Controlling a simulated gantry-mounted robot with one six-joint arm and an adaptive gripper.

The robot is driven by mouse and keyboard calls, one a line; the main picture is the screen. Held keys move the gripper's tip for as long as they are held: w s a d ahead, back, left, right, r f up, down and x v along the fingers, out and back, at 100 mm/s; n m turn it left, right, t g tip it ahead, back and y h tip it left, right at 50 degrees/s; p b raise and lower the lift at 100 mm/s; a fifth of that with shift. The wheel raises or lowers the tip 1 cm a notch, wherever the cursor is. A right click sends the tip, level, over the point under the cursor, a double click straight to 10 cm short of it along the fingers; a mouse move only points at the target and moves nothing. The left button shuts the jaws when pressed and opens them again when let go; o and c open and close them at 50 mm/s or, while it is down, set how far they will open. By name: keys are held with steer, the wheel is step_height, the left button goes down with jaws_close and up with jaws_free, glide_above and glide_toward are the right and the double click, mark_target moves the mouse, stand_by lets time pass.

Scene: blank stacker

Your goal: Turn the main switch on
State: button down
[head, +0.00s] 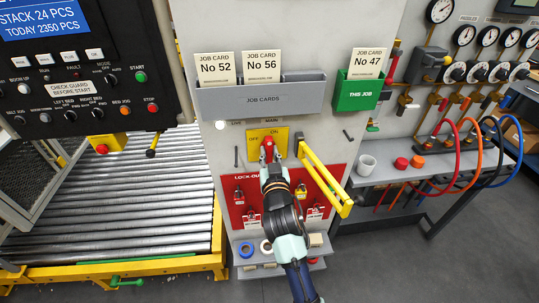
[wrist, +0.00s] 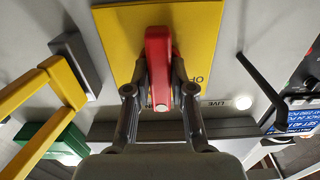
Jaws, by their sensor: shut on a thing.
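The main switch is a red handle (head: 267,145) on a yellow plate (head: 283,135) marked OFF at left and ON at right, on the grey cabinet front. My gripper (head: 269,156) is at the handle in the head view and partly hides it. In the wrist view the red handle (wrist: 159,42) lies between my two fingers, across the yellow plate (wrist: 120,30). My gripper (wrist: 160,82) is shut on the handle. I cannot tell exactly which mark the handle points to.
A pale round lamp (head: 220,125) marked LIVE is left of the switch. A yellow hinged bar (head: 325,180) sticks out close at right. A red lock-out board (head: 236,212) hangs below, and a grey job card holder (head: 260,98) is above.

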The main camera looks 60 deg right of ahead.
steer(key=c, duration=1)
jaws_free()
steer(key=v, duration=1.2)
